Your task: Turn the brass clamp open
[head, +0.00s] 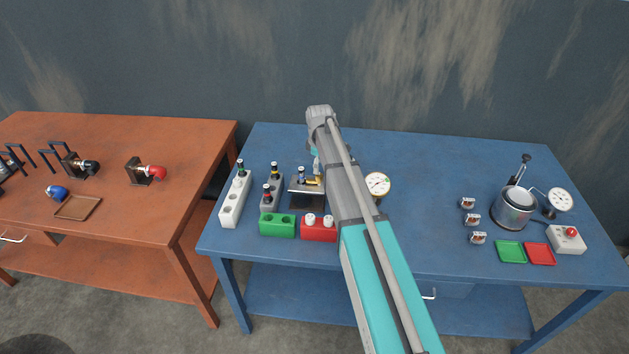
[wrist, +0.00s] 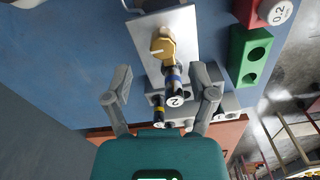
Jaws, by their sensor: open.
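The brass clamp (wrist: 163,46) is a faceted knob with a light line on it, on a metal plate (wrist: 181,22) in the wrist view. In the head view the clamp (head: 314,183) is a small yellow spot beside my arm. No contact with the clamp is visible. The head view mostly hides the gripper behind my arm.
A green block with holes (head: 277,226), a red block with white-capped parts (head: 319,235), a grey rack (head: 270,195) and a white rack (head: 234,205) crowd the stand. A dial gauge (head: 377,184) stands right of my arm. The blue table's (head: 430,170) middle is clear.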

